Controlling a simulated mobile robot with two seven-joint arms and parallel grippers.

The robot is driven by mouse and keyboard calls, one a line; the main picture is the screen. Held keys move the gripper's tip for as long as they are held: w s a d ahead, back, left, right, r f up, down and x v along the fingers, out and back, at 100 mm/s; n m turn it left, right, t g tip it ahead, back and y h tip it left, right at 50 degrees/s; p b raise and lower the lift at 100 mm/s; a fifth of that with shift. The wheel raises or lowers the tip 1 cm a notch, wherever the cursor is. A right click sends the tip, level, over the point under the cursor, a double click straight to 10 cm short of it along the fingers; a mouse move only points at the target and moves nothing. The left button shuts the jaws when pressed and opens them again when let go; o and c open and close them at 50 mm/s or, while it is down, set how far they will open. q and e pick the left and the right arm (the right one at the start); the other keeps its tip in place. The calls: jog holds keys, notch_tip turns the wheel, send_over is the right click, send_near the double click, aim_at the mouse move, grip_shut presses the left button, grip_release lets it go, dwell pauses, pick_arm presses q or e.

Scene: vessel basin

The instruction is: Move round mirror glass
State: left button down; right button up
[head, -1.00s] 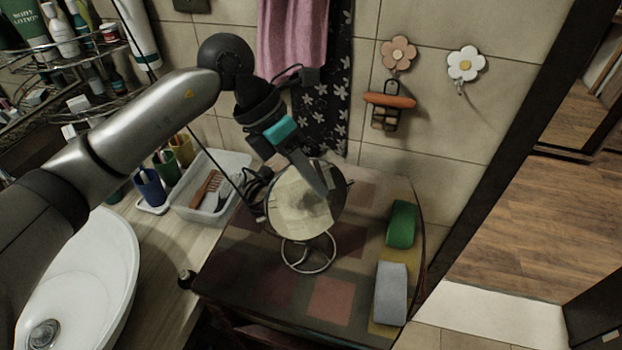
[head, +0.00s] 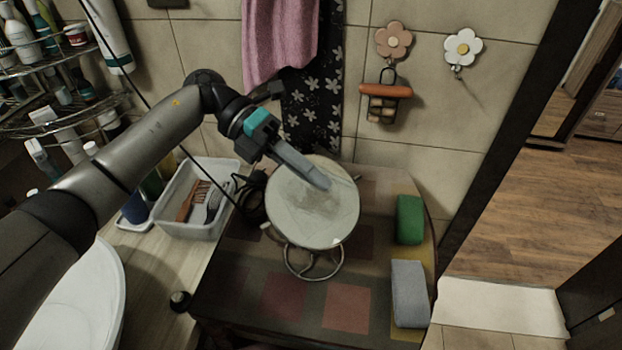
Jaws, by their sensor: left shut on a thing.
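The round mirror glass (head: 312,222) is a pale disc with a thin rim, tilted and facing up toward me. It is above the patterned table, over a wire ring stand (head: 314,270) whose base shows below it. I cannot tell whether the mirror and the stand touch. My left gripper (head: 318,180) reaches in from the upper left and is shut on the mirror near its upper part. One finger lies across the mirror's face and the other is hidden behind it. My right gripper is not in view.
On the table (head: 245,300), a green sponge (head: 409,220) and a grey block (head: 408,293) lie to the right. A clear bin (head: 205,225) with brushes stands left. A pink towel (head: 280,40) hangs behind. The table's front is clear.

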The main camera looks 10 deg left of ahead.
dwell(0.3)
pick_arm(q)
jog(key=c, duration=0.9)
grip_release()
jog(key=b+v, duration=0.1)
jog(key=v, duration=1.4)
jog(key=shift+a+f+b, duration=0.15)
jog(key=shift+a+b, duration=0.05)
jog(key=shift+b, duration=0.15)
jog(key=shift+w, duration=0.15)
